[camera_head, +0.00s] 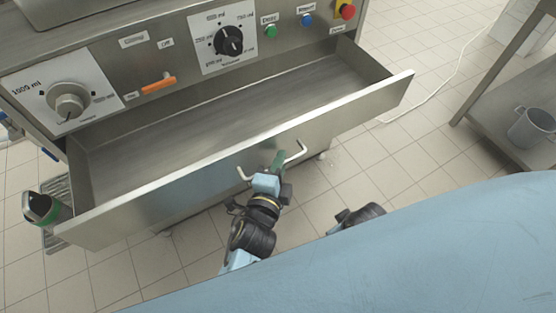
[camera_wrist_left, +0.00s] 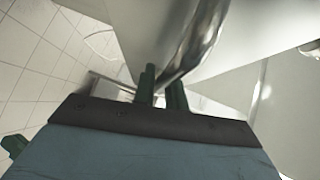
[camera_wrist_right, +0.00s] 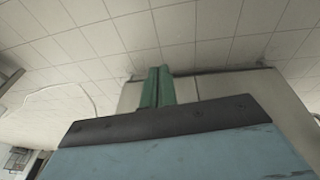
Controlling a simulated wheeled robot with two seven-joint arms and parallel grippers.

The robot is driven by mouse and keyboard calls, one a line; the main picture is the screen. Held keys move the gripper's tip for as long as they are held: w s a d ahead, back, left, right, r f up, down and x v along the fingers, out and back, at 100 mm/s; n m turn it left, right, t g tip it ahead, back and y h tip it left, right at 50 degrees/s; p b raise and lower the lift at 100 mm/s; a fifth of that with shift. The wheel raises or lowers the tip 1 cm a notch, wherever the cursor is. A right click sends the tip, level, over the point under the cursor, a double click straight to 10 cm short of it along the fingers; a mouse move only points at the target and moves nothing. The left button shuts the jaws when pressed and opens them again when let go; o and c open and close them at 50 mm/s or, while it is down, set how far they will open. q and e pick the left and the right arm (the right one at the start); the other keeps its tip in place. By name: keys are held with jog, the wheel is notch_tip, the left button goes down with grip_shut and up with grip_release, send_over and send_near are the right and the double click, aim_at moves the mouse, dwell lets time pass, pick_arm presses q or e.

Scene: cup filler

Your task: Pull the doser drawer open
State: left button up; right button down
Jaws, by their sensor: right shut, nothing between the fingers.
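The doser drawer (camera_head: 135,198) is a wide, empty metal drawer that stands well open from the machine, its inside in view from above. Its bent bar handle (camera_head: 299,153) is on the front panel and also shows large in the left wrist view (camera_wrist_left: 203,28).
The steel machine front (camera_head: 180,52) above the drawer carries dials, an orange switch (camera_head: 158,85) and coloured buttons. A dark object with a green band (camera_head: 42,208) is at the drawer's left corner. A shelf with a metal pot (camera_head: 533,128) stands at right. Tiled floor lies between.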

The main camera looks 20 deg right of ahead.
pick_arm(q)
jog(key=o, duration=0.4)
jog(key=shift+c, duration=0.2)
